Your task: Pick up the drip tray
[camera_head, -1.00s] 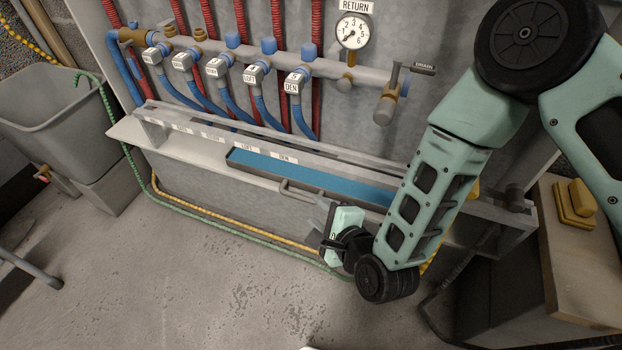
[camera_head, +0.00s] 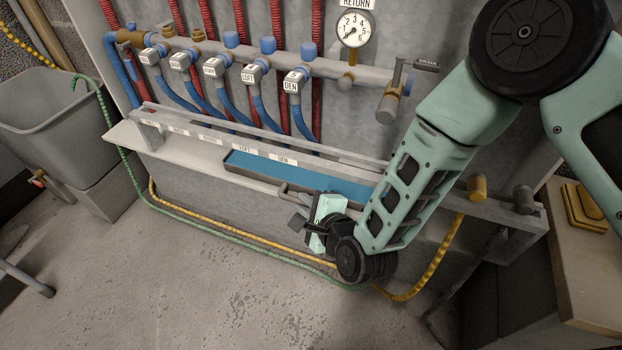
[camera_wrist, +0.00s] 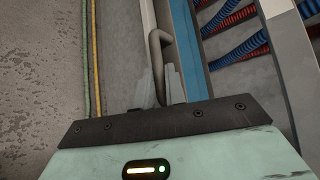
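The drip tray (camera_head: 338,188) is a long, shallow grey tray with a blue inside, lying on the ledge below the manifold. Its bar handle (camera_head: 285,187) sticks out from the front side. In the wrist view the tray (camera_wrist: 188,50) runs along the right of centre, with the handle (camera_wrist: 157,55) beside it. My gripper (camera_head: 296,210) is at the front of the ledge, by the handle. In the wrist view my fingertips (camera_wrist: 160,72) are apart, one on each side of the handle bar; I cannot tell whether they touch it. My arm hides the tray's right end.
A rail with labels (camera_head: 243,148) runs behind the tray. Blue and red hoses hang from the manifold (camera_head: 320,67) above it. Green and yellow hoses (camera_head: 240,245) run along the wall below the ledge. A grey bin (camera_head: 45,115) stands at the left. The floor in front is clear.

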